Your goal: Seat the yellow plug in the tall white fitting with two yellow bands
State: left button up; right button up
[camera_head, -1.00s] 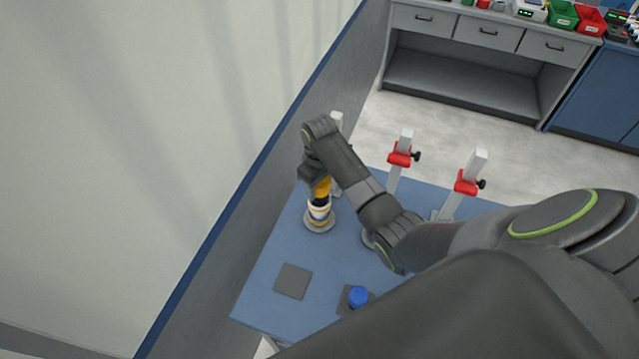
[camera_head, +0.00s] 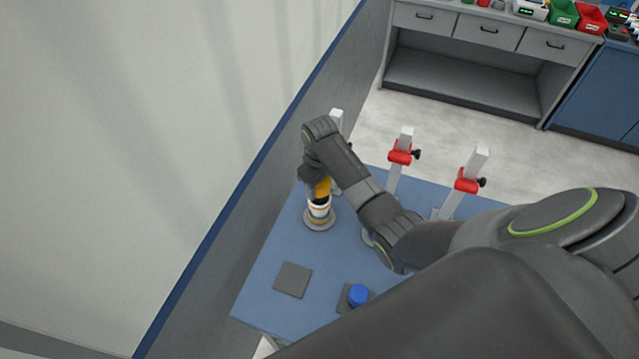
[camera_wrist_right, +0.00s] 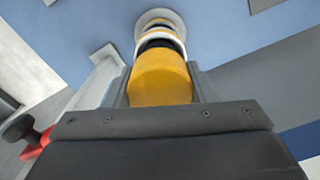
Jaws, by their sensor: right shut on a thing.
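The yellow plug (camera_head: 321,187) is in my right gripper (camera_head: 315,181), above the tall white fitting with yellow bands (camera_head: 319,210). The fitting stands upright on a round grey base on the blue table. In the right wrist view the plug (camera_wrist_right: 161,78) sits between the two fingers of my gripper (camera_wrist_right: 160,85), which are shut on it. Beyond it, in line, are a dark band and the white and yellow fitting (camera_wrist_right: 160,27). I cannot tell how deep the plug sits in the fitting. My left gripper is not in view.
The blue table (camera_head: 262,292) carries a bare grey square pad (camera_head: 292,280) and a blue plug (camera_head: 358,296) on another pad. Posts with red clamps (camera_head: 467,182) stand along the far edge. My right arm covers much of the table's right side.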

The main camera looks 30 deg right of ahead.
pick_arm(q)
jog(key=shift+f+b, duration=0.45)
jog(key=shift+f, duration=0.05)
pick_arm(e)
jog(key=shift+f, duration=1.05)
jog(key=o, duration=1.1)
